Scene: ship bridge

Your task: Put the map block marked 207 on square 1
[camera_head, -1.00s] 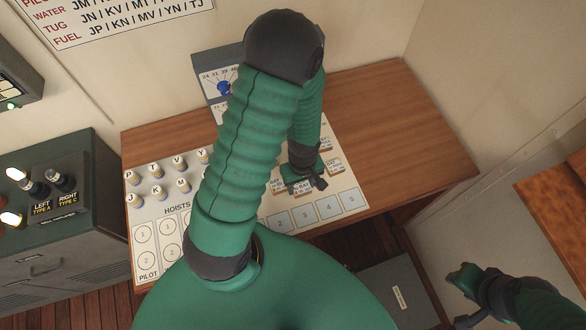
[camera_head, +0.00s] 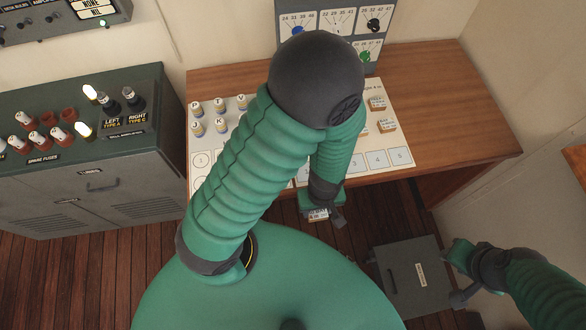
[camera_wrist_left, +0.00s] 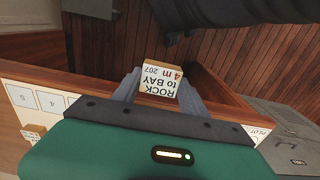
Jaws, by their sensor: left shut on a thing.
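My left gripper (camera_head: 322,208) is shut on the map block marked 207 (camera_head: 318,214). In the left wrist view the block (camera_wrist_left: 160,79) sits between the two fingers, its label reading ROCK to BAY, 4 m, 207, upside down. The gripper holds it off the near edge of the desk, above the floor. The numbered squares run along the board's near edge. Square 5 (camera_head: 400,157) and square 4 (camera_head: 377,161) show clearly. My right gripper (camera_head: 458,272) is open and empty at lower right.
Other map blocks (camera_head: 387,126) stand on the white board (camera_head: 428,160), right of my arm. Lettered pegs (camera_head: 197,107) stand at its left. A dial panel (camera_head: 375,35) is behind. A grey cabinet (camera_head: 90,160) stands left. The desk's right part (camera_head: 460,110) is clear.

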